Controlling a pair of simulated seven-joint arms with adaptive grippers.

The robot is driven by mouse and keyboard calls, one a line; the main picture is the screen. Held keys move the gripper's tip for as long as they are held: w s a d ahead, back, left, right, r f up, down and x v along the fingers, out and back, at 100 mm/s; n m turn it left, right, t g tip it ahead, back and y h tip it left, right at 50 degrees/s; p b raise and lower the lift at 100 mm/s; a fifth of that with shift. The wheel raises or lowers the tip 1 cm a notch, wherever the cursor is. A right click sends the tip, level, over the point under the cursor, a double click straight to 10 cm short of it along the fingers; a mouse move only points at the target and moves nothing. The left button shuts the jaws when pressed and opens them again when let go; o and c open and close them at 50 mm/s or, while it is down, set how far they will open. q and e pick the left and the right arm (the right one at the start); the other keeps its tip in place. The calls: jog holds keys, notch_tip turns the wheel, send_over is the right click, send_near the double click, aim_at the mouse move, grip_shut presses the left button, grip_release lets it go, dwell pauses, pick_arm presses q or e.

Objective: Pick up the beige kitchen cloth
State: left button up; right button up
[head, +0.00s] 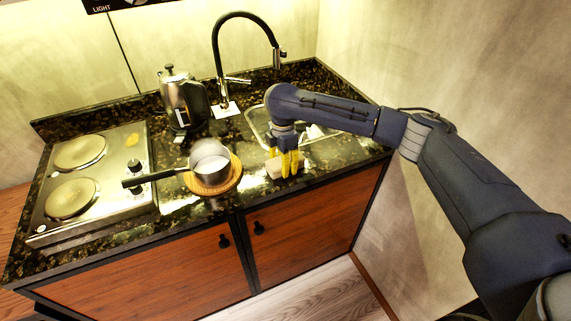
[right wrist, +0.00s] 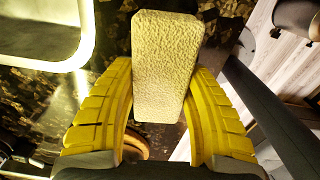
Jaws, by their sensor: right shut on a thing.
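The beige kitchen cloth (head: 274,169) is a block-like, textured folded piece at the front edge of the dark counter, right of the saucepan. My right gripper (head: 285,164) comes down over it with yellow fingers, one on each side. In the right wrist view the cloth (right wrist: 167,60) sits between the two yellow fingers of my right gripper (right wrist: 160,95), which are shut on its sides. I cannot tell whether the cloth still touches the counter. The left gripper is not in view.
A saucepan (head: 210,163) stands on a round wooden board (head: 234,183) left of the cloth. Behind are the sink (head: 256,127), a tall faucet (head: 217,60) and a metal kettle (head: 180,100). A two-plate hob (head: 112,195) fills the counter's left. The right wall is close to my arm.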

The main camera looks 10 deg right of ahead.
dwell(0.3)
notch_tip(320, 180, up, 20)
dwell(0.7)
jog(key=o, duration=0.5)
jog(key=c, duration=0.4)
jog(key=shift+c, duration=0.2)
